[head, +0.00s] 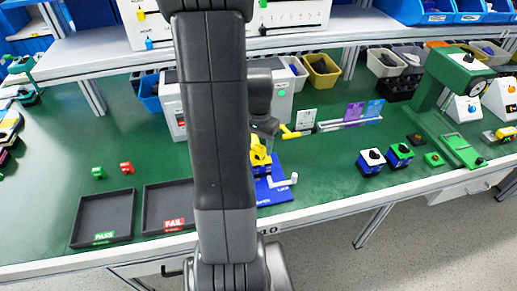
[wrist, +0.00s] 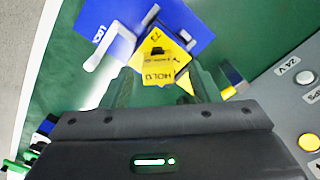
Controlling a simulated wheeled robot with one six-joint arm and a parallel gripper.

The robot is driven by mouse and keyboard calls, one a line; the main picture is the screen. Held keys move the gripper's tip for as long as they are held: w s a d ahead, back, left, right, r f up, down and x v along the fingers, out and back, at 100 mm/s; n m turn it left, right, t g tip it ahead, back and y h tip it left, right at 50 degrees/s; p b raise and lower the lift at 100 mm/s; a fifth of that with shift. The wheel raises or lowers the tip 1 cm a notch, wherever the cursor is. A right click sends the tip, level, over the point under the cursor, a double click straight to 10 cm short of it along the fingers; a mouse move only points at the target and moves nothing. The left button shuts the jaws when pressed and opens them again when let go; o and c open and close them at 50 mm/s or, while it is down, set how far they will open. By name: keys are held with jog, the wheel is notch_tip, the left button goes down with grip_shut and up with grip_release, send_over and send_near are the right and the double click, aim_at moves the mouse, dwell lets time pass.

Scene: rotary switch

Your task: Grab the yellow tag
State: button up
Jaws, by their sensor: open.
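The yellow tag (wrist: 158,72) shows in the wrist view, with black markings and the word HOLD upside down. It lies over the blue lock-out board (wrist: 182,25), next to a white lever (wrist: 108,50). In the head view, yellow parts (head: 259,152) show on the blue board (head: 272,190), partly behind my arm. My gripper (wrist: 162,88) is open; its fingers show on either side of the tag's lower part in the wrist view. I cannot tell whether they touch it.
A light panel with a yellow button (wrist: 308,142) stands at the right in the wrist view. In the head view, black PASS (head: 104,214) and FAIL (head: 168,203) trays lie left of my arm. Blue switch boxes (head: 371,162) stand to the right.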

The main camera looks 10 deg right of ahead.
jog(key=shift+s+f, duration=0.1)
jog(key=shift+f, duration=0.85)
jog(key=c, duration=1)
